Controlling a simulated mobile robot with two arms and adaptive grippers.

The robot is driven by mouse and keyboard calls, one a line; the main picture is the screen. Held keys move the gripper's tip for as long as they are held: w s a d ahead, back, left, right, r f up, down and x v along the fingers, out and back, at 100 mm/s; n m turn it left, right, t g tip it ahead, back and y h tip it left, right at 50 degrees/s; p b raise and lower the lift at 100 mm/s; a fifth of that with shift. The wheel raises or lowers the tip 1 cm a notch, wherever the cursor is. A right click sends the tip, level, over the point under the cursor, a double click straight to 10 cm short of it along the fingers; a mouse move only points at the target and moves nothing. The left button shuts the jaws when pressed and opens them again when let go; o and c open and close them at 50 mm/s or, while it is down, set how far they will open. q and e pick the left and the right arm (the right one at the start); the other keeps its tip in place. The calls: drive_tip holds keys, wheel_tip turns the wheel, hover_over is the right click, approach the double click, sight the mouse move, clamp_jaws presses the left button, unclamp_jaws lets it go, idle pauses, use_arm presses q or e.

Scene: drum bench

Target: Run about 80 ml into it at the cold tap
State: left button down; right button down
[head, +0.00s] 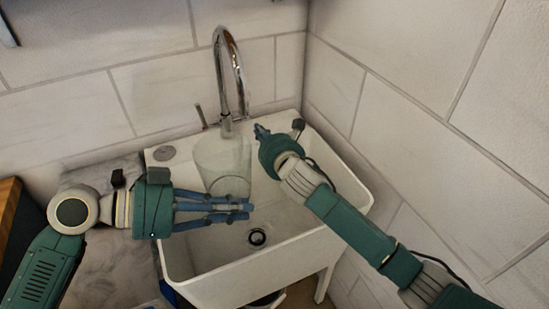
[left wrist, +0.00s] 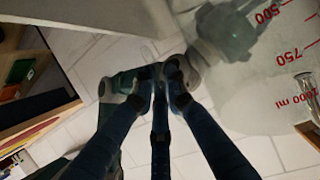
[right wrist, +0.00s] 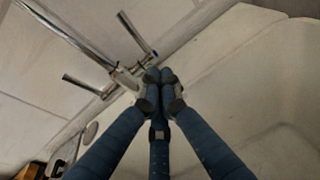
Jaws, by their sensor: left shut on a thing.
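A clear measuring jug (head: 220,160) stands below the tap spout in the sink, seemingly upright. Red marks for 500, 750 and 1000 ml show on the jug in the left wrist view (left wrist: 265,95). My left gripper (head: 248,207) is shut on the jug; the exact grip is hard to see. The tap (head: 240,75) is a tall chrome arch with a lever (head: 201,115) on its left. My right gripper (head: 262,132) is right of the tap base, its fingertips together near the tap in the right wrist view (right wrist: 160,78). No water stream or level is discernible.
The white sink (head: 345,195) has an open drain (head: 257,237). Tiled walls (head: 160,95) close in behind and to the right. A marble-like counter (head: 115,265) and a wooden edge (head: 8,205) lie to the left.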

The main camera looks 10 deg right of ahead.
use_arm(q)
drive_tip(key=shift+r, duration=0.1)
use_arm(e)
drive_tip(key=s+d+f+t, duration=0.1)
drive_tip(key=s+d+t, duration=0.1)
drive_tip(key=s, duration=0.7)
drive_tip(key=shift+s+d+f, duration=0.2)
drive_tip(key=shift+s+d, duration=0.2)
